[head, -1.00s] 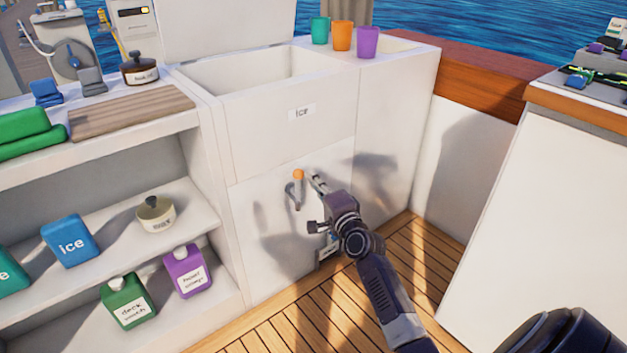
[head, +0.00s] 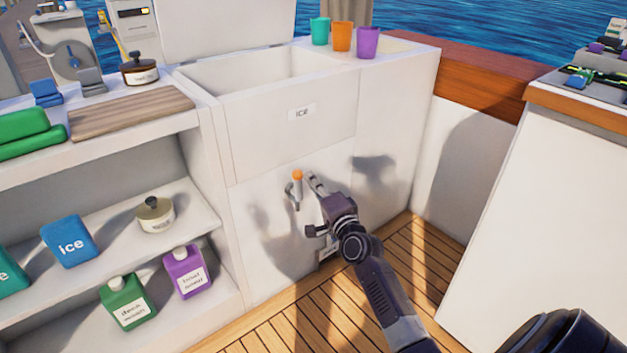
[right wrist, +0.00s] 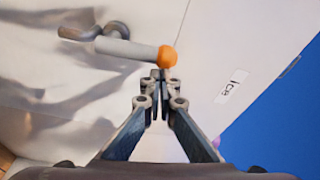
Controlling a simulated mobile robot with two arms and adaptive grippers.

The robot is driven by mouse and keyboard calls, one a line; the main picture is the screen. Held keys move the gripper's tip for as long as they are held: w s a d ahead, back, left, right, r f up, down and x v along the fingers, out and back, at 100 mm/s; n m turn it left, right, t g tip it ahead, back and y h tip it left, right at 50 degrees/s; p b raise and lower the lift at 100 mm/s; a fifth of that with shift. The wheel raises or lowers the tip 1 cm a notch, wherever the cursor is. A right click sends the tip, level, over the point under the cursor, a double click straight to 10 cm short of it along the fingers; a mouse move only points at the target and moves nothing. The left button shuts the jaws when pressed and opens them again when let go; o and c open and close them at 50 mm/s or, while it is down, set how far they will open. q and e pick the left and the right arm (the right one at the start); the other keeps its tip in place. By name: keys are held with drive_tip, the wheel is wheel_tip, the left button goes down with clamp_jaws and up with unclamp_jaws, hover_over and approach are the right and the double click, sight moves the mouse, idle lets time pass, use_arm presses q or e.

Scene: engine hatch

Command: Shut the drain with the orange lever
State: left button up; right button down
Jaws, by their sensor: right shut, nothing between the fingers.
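The drain lever (head: 297,187) is a grey bar with an orange ball tip (head: 297,174), on the lower front of the white ice box (head: 285,137). It stands upright, orange end at the top, beside a short curved grey pipe. In the right wrist view the lever (right wrist: 130,48) runs across the top, and its orange tip (right wrist: 167,56) is just beyond my fingertips. My right gripper (head: 313,180) is shut and empty, just right of the lever's upper end. A small gap seems to show, but I cannot tell whether they touch. My left gripper is not in view.
Left of the ice box is a shelf unit (head: 105,180) with bottles, a blue ice pack (head: 69,242) and a pot (head: 154,215). Several cups stand on the ice box's back ledge. A white counter (head: 545,190) stands right; wooden deck (head: 300,325) lies between.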

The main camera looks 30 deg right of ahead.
sight(297, 178)
drive_tip(key=a+n, duration=0.1)
drive_tip(key=n, duration=0.1)
drive_tip(key=a+n, duration=0.2)
drive_tip(key=n, duration=0.1)
drive_tip(key=shift+s+a+f+t+y, duration=0.1)
drive_tip(key=shift+s+t+y, duration=0.05)
drive_tip(key=shift+t+y, duration=0.2)
drive_tip(key=a+f+n+t+y, duration=0.1)
drive_tip(key=a+f+n+y, duration=0.3)
drive_tip(key=n, duration=1.1)
drive_tip(key=shift+s+a+f, duration=0.2)
drive_tip(key=shift+a+f, duration=0.45)
drive_tip(key=shift+a, duration=0.05)
